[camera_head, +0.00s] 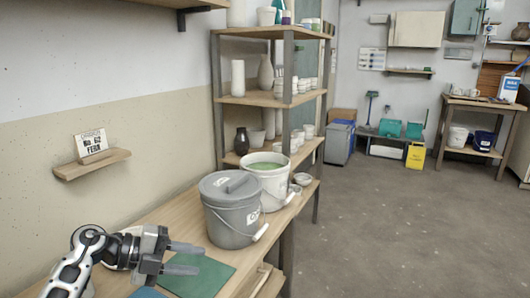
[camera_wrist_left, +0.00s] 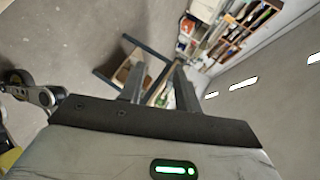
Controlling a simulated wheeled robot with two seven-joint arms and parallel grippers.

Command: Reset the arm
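My left gripper (camera_head: 199,259) is at the lower left of the head view, over the near part of the wooden bench and a green mat (camera_head: 205,277). Its two fingers point right and stand apart with nothing between them. The left wrist view also shows the fingers (camera_wrist_left: 158,78) spread and empty. A grey lidded bucket (camera_head: 230,222) stands on the bench beyond the fingertips, apart from them. A white bucket with green glaze (camera_head: 268,184) stands behind it, its handle hanging at the front. My right gripper is not in view.
A shelf rack (camera_head: 262,98) with vases and cups rises behind the buckets. A small wall shelf (camera_head: 92,164) with a card sits left, above my arm. The bench (camera_head: 168,215) is clear left of the grey bucket. Open floor (camera_head: 400,220) lies to the right.

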